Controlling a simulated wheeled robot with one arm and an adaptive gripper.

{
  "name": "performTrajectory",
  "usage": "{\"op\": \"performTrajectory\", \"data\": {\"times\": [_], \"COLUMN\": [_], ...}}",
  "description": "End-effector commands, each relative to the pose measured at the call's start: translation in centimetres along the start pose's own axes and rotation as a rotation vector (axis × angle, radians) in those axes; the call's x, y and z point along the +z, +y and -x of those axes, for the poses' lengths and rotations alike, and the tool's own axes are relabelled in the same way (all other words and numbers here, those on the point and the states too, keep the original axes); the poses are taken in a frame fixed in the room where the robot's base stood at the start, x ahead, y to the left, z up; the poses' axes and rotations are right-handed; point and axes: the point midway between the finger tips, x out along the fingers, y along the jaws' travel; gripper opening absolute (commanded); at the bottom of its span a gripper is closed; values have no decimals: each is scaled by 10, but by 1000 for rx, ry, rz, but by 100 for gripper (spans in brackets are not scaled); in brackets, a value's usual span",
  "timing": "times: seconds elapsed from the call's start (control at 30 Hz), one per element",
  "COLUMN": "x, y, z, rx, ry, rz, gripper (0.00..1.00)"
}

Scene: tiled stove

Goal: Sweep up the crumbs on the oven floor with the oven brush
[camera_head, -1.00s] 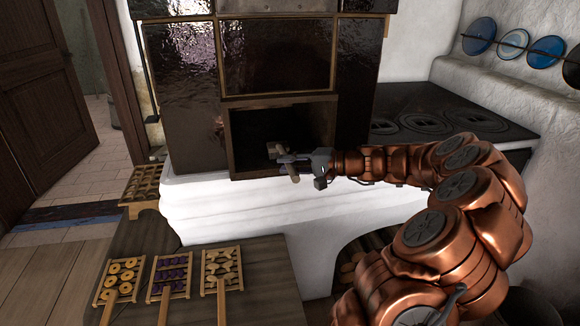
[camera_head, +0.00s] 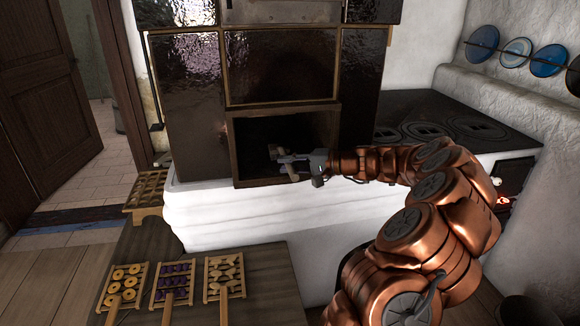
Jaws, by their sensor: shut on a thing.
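The oven opening (camera_head: 285,128) is a dark square recess with a brown frame in the tiled stove. My gripper (camera_head: 283,161) is at the lower part of this opening, reaching in from the right. It is shut on a small light-brown wooden piece, the oven brush (camera_head: 274,152), of which only a short part shows. The rest of the brush is hidden by the gripper or lost in the dark. The oven floor is in deep shadow, and I cannot make out any crumbs on it.
Wooden racks with ring-shaped, purple and pale pieces (camera_head: 225,275) lie on a wooden table (camera_head: 270,270) at the lower left. A white ledge (camera_head: 240,215) runs below the oven. A black stovetop (camera_head: 430,115) and blue plates (camera_head: 548,56) are at the right.

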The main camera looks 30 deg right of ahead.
Motion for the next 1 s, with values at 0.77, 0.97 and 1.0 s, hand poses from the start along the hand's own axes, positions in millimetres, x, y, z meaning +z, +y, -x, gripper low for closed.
{"op": "performTrajectory", "data": {"times": [0.77,0.97,1.0], "x": [24,36,37], "y": [4,6,6], "z": [14,21,22], "rx": [-2,-2,-1], "ry": [0,2,3], "rz": [0,1,1], "gripper": [0,0,0]}}
